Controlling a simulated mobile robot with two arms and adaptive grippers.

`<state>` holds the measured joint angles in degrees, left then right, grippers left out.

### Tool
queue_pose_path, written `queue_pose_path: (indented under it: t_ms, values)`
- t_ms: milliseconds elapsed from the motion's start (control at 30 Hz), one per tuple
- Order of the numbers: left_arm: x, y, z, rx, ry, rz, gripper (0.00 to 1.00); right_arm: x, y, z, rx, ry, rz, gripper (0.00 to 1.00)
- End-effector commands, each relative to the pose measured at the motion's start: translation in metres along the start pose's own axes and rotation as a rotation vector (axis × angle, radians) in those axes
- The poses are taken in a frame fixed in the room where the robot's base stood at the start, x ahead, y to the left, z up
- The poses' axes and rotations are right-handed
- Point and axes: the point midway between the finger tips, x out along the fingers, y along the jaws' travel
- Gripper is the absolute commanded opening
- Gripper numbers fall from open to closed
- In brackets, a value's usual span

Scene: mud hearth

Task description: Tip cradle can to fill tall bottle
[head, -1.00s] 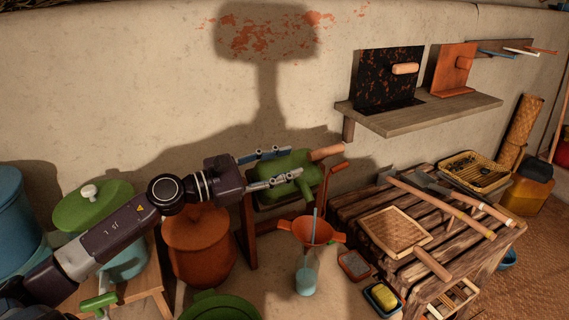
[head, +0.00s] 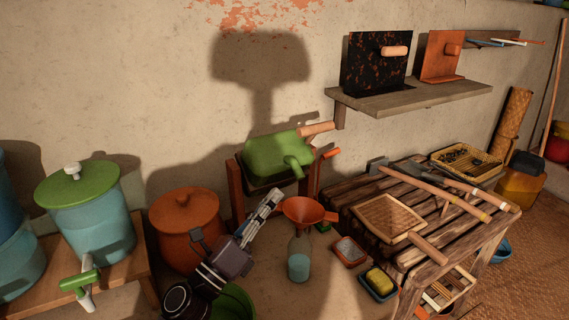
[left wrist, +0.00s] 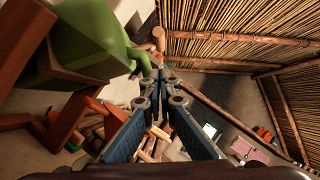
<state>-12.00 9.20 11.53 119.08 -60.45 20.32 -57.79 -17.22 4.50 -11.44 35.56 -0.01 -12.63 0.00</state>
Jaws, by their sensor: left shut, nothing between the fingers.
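The green cradle can (head: 280,155) sits in a brown wooden cradle (head: 237,190) against the wall, its spout pointing down to the right. No stream leaves the spout. The tall clear bottle (head: 299,262) stands upright on the ground below, partly filled with light blue liquid. An orange funnel (head: 308,211) sits in its mouth. My left gripper (head: 273,194) is shut and empty, below the can and left of the funnel, apart from the can. In the left wrist view its fingertips (left wrist: 161,84) meet, with the can (left wrist: 85,38) at upper left. My right gripper is out of view.
An orange lidded pot (head: 184,225) and a green basin (head: 236,303) stand near my left arm. A slatted wooden table (head: 345,203) with tools is at right. Small trays with a sponge (head: 379,280) lie beside the bottle. A shelf (head: 420,97) juts from the wall.

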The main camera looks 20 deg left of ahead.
Motion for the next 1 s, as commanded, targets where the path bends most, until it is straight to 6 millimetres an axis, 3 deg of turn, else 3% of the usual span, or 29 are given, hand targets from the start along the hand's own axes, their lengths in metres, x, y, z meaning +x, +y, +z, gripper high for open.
queue_pose_path:
  t_ms: [100,267,733,1000]
  values:
    - [-0.001,-0.002,-0.006,-0.057,-0.029,-0.001,0.00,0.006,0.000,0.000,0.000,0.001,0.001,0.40]
    - [0.010,-0.005,-0.005,-0.069,-0.035,-0.002,0.00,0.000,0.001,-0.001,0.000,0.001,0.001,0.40]
    - [0.103,-0.006,-0.001,-0.069,-0.034,-0.002,0.00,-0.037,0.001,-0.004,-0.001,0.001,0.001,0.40]
    - [0.124,-0.003,0.023,-0.066,-0.032,0.000,0.00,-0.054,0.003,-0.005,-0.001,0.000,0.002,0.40]
